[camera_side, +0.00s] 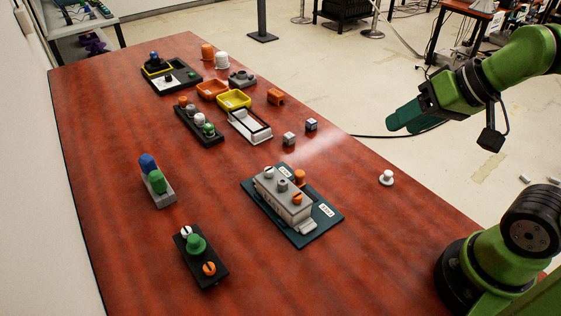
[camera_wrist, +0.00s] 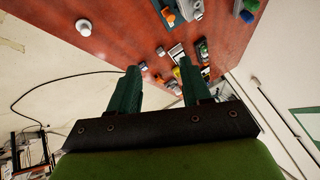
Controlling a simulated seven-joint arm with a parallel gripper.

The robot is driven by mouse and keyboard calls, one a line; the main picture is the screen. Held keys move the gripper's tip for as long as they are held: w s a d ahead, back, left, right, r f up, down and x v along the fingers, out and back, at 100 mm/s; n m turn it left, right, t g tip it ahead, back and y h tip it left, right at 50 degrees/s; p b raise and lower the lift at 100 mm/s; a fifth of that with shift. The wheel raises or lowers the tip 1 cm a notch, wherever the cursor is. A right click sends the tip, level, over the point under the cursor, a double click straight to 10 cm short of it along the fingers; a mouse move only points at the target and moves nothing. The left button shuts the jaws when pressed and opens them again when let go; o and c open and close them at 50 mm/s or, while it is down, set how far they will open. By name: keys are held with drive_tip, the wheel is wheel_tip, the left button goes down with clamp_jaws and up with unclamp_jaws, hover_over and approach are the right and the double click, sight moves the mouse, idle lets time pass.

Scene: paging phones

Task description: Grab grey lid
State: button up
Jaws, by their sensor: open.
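Two grey pieces could be the grey lid; I cannot tell which. One is a small dark-grey piece with a raised knob (camera_side: 242,78), lying on the table behind the yellow tray. The other is the light-grey top of a long box (camera_side: 282,197) on a dark teal plate (camera_side: 323,214), with round knobs on it. My gripper (camera_side: 394,122) is raised beyond the table's right edge, far from both. In the wrist view my gripper (camera_wrist: 158,74) has its two green fingers apart with nothing between them. The plate and box are partly cut off at the top of that view.
A white knob (camera_side: 387,177) stands near the table's right edge. Small cubes (camera_side: 289,139), an orange block (camera_side: 276,97), orange (camera_side: 212,90) and yellow (camera_side: 234,99) trays, and a white-rimmed box (camera_side: 250,126) crowd the far half. Black knob boards (camera_side: 201,257) stand left.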

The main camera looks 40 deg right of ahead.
drive_tip(key=o, duration=0.8)
drive_tip(key=w+a+f+n+y, duration=0.1)
drive_tip(key=a+f+n+y, duration=0.15)
drive_tip(key=a, duration=0.85)
drive_tip(key=w+a+f+n+y, duration=0.2)
drive_tip(key=a+y, duration=0.1)
drive_tip(key=a, duration=0.8)
drive_tip(key=t+h, duration=0.2)
drive_tip(key=h, duration=0.5)
approach(284, 183)
drive_tip(key=x, duration=0.6)
drive_tip(key=shift+w, duration=0.3)
drive_tip(key=shift+x, duration=3.15)
